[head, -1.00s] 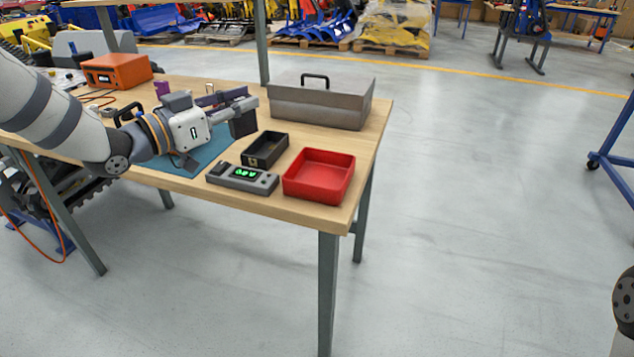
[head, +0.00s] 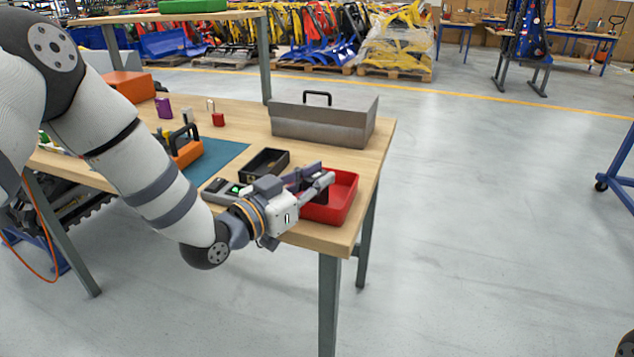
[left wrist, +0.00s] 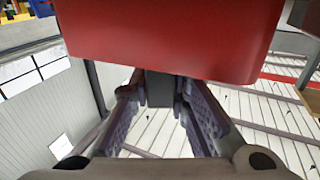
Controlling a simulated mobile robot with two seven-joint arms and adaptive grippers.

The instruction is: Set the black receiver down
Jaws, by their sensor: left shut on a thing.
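My left gripper (head: 316,182) is at the red tray (head: 342,207), near the right front corner of the workbench. In the left wrist view it is shut on a dark block, the black receiver (left wrist: 160,88). The red tray (left wrist: 170,35) fills the top of that view and covers the upper part of the receiver. I cannot tell whether the receiver touches the tray floor. My right gripper is not in view.
A small black open box (head: 283,165) stands just left of the red tray. A meter with a green display (head: 217,190) is partly behind my arm. A grey metal case (head: 325,122) stands behind.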

